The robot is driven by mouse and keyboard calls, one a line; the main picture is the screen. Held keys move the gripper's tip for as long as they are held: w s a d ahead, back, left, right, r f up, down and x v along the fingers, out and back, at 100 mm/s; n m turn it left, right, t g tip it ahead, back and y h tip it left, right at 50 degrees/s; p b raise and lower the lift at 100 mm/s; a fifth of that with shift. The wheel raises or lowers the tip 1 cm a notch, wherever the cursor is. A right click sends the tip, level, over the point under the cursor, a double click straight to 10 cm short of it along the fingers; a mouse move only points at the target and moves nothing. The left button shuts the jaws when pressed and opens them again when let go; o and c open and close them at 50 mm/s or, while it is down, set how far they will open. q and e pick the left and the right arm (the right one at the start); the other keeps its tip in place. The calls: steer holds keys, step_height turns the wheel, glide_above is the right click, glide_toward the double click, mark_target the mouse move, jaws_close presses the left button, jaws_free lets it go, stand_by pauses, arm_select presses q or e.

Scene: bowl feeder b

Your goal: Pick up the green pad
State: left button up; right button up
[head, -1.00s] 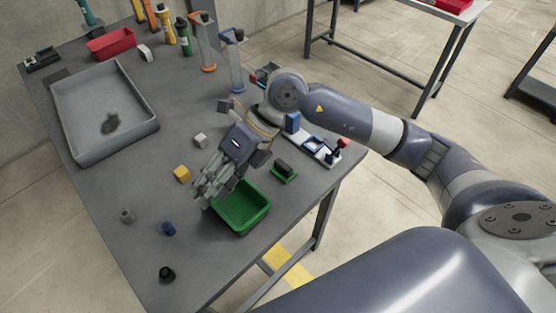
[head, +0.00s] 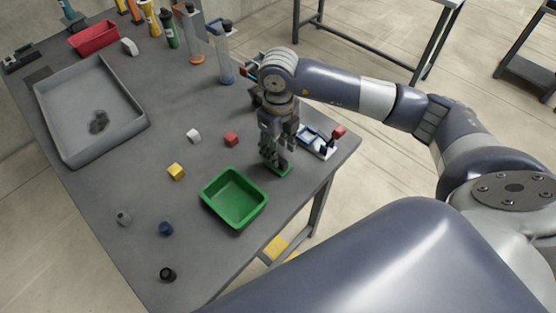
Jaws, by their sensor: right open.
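The green pad (head: 287,171) lies on the grey table near its right edge, just right of the green bin. Only part of the pad shows, beneath my right gripper. My right gripper (head: 275,160) points down over the pad, with its fingers open and close around the spot where the pad's dark block stood. The fingers hide that block, and I cannot tell whether they touch it. My left gripper is not in view.
A green bin (head: 233,222) stands close left of the gripper. A red cube (head: 231,139), a yellow cube (head: 176,172) and a white piece (head: 194,135) lie nearby. A white fixture (head: 322,149) stands close right. A grey tray (head: 141,130) is at left.

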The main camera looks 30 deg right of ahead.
step_height(320, 180, down, 4)
steer(key=shift+a+f+p, duration=0.1)
steer(key=shift+f+p, duration=0.05)
steer(key=shift+p, duration=0.3)
steer(key=shift+s, duration=0.1)
jaws_close()
step_height(320, 180, up, 9)
steer(key=shift+r+b, duration=0.15)
steer(key=shift+b, duration=0.75)
steer(key=shift+r, duration=0.45)
steer(key=c, duration=0.9)
jaws_free()
jaws_close()
